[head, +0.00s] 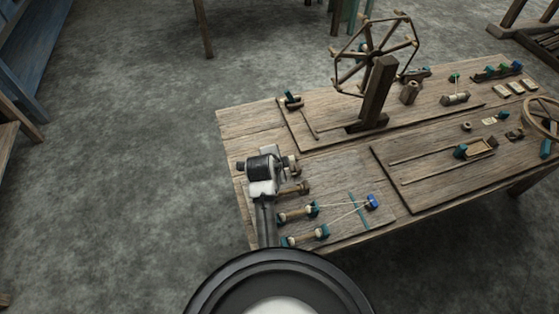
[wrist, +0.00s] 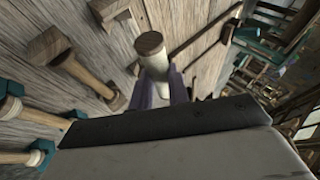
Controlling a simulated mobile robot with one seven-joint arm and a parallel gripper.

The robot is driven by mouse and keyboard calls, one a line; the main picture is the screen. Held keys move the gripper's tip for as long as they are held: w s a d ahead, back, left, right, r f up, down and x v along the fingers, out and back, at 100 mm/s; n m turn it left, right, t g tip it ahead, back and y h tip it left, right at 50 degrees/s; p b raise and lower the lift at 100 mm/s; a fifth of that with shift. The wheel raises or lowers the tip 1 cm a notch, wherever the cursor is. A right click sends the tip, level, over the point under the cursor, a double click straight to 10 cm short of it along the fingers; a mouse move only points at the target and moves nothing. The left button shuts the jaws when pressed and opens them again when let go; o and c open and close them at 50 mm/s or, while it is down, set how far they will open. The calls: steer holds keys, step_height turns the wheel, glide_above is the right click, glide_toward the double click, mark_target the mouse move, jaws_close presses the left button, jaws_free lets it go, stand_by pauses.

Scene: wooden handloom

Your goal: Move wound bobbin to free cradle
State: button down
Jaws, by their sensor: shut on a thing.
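The wound bobbin (wrist: 152,52), pale thread with a brown wooden end, stands between the fingers of my gripper (wrist: 163,88) in the wrist view. My gripper is shut on it. In the head view my gripper (head: 284,164) is over the table's left part, and the bobbin (head: 292,163) is partly hidden by it. A bare brown wooden cradle (head: 293,190) lies just below my gripper there. It also shows in the wrist view (wrist: 78,68), left of the bobbin and apart from it. Two teal-ended holders (head: 297,213) with bobbins lie nearer me.
Pale threads run from the teal-ended holders to a blue piece (head: 372,202). A winding wheel (head: 375,50) on a post rises from the table's (head: 245,125) back. A raised board (head: 420,190) with tools is to the right. The table's left back corner is clear.

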steer(key=shift+f+b, duration=1.75)
steer(key=shift+f, duration=1.2)
steer(key=c, duration=1.3)
jaws_free()
steer(key=shift+o, duration=0.2)
steer(key=shift+r, duration=0.15)
steer(key=v, duration=1.3)
steer(key=shift+s+r+b, duration=0.15)
steer(key=shift+s+b, duration=0.1)
steer(key=shift+b, duration=0.05)
steer(key=shift+a, duration=0.15)
